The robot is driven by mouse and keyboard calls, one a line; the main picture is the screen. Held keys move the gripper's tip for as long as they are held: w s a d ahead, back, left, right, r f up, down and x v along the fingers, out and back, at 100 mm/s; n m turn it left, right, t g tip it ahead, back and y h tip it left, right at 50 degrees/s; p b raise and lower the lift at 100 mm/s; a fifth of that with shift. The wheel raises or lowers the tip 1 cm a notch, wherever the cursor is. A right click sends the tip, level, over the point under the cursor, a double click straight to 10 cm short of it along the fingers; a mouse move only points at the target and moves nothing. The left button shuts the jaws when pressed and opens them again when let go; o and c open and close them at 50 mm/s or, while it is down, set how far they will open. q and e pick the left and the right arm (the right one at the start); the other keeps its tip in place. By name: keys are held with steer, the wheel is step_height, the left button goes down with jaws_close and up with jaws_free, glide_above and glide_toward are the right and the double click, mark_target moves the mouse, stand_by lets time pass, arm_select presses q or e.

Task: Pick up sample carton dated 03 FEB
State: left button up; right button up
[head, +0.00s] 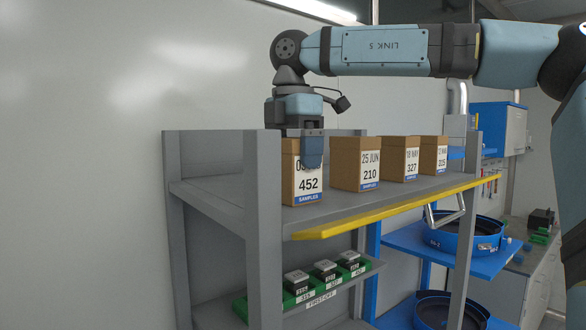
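The leftmost sample carton (308,186) stands upright on the grey top shelf (330,208). Its label shows 452 and SAMPLES; its date starts with 0, and the rest is behind a gripper finger. My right gripper (310,152) points straight down over this carton. One finger hangs in front of the carton's labelled face; the other finger is hidden, so I cannot tell whether it grips the carton. Other cartons stand to the right: 25 JUN, 210 (356,163), one that seems to read 18 MAY, 327 (398,158), and one marked 325 (433,155) with an unclear date. My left gripper is out of view.
Grey posts (264,215) frame the rack at its left end, and a yellow strip (390,208) edges the shelf. A lower shelf holds a green tray (300,300) with small dark parts. Blue bowls (465,240) stand at the right.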

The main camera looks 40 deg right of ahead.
steer(key=shift+w, duration=0.1)
steer(key=c, duration=0.3)
